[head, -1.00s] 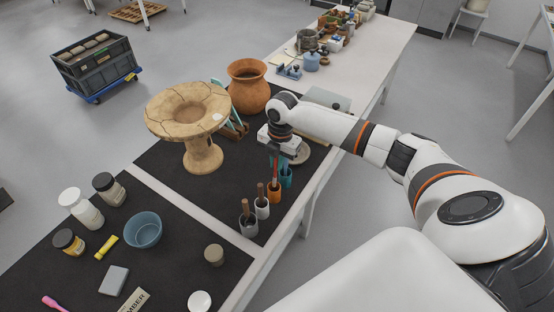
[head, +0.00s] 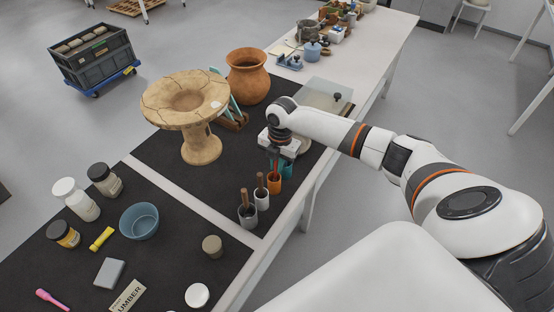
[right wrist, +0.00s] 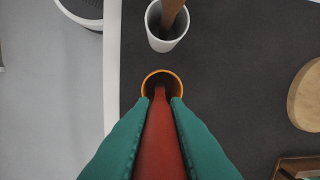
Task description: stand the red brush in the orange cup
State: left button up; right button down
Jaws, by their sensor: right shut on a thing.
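The red brush (head: 275,164) is upright between the fingers of my right gripper (head: 276,153), which is shut on it. The orange cup (head: 274,184) stands on the dark mat directly below. In the right wrist view, the red brush (right wrist: 160,140) runs between the two teal fingers of the right gripper (right wrist: 160,102). Its far end reaches the mouth of the orange cup (right wrist: 162,76) and appears inside the rim. Whether it touches the cup's bottom is hidden. My left gripper is not in view.
A white cup (head: 262,200) and a grey cup (head: 247,217), each with a brown-handled tool, stand in front of the orange cup. A cracked clay stand (head: 200,145) and terracotta pot (head: 247,78) are to the left.

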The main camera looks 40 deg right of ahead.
jog(key=c, duration=1.3)
grip_release()
jog(key=shift+c, duration=0.2)
notch_tip(320, 180, up, 12)
jog(key=d+b, duration=0.1)
